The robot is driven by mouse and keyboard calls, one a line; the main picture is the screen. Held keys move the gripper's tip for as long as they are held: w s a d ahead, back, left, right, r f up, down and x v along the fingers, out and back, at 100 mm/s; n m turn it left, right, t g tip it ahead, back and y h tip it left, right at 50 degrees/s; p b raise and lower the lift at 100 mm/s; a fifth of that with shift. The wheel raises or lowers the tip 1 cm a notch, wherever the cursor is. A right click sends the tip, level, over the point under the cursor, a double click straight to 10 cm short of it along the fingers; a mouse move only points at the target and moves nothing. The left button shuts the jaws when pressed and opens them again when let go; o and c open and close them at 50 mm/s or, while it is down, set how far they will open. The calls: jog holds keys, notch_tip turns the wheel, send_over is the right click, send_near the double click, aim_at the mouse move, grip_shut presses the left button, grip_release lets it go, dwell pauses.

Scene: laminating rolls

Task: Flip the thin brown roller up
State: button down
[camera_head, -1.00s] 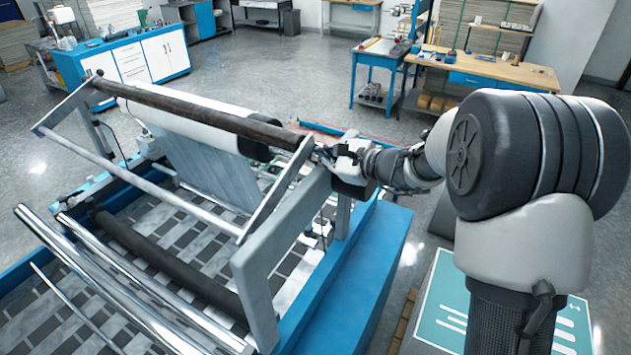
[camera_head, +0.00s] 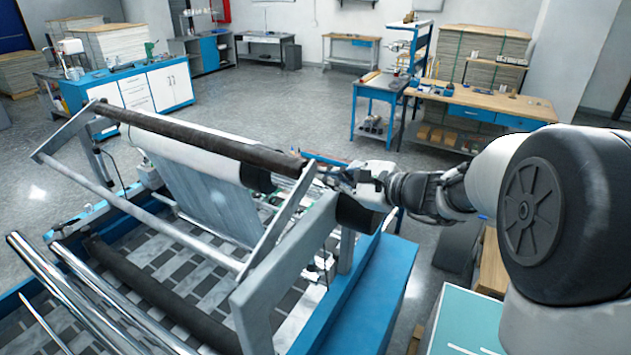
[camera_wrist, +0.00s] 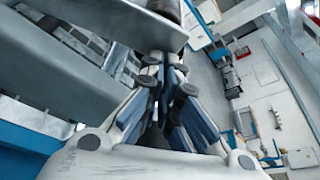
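The thin brown roller (camera_head: 205,139) is a long dark bar across the top of the laminating machine's frame. It is held between two tilted grey side arms, the near one (camera_head: 283,222) on the right. It stands above a thicker roll of pale film (camera_head: 190,158). My gripper (camera_head: 327,174) is close beside the roller's right end in the head view; whether it touches is unclear. In the wrist view my gripper's fingers (camera_wrist: 167,72) converge with their tips close together, and nothing is clearly held. The roller cannot be made out surely in the wrist view.
A thick dark roller (camera_head: 150,290) and shiny metal bars (camera_head: 95,295) lie low at the machine's front left. The grey upright plate (camera_head: 285,275) and blue side beam (camera_head: 365,300) are near my arm. Workbenches (camera_head: 480,100) stand well behind.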

jog(key=f+v, duration=0.1)
jog(key=v, duration=0.6)
jog(key=s+a+f+n+g+h+b, duration=0.1)
jog(key=s+a+f+n+g+b, duration=0.1)
jog(key=s+f+n+b, duration=0.3)
jog(key=s+a+f+n+g+h+b, duration=0.1)
jog(key=s+a+f+g, duration=0.1)
jog(key=s, duration=0.6)
jog(key=s+a+f+n+g+h+b, duration=0.1)
jog(key=s+f+n+g+b, duration=0.1)
jog(key=s+f+n+b, duration=0.3)
jog(key=s+d+f+n+h+b, duration=0.7)
jog(key=s+d+f, duration=0.3)
jog(key=s+f, duration=0.3)
jog(key=shift+s+n+t+h+b, duration=0.35)
jog(key=shift+s+h+b, duration=0.25)
jog(key=shift+s, duration=0.65)
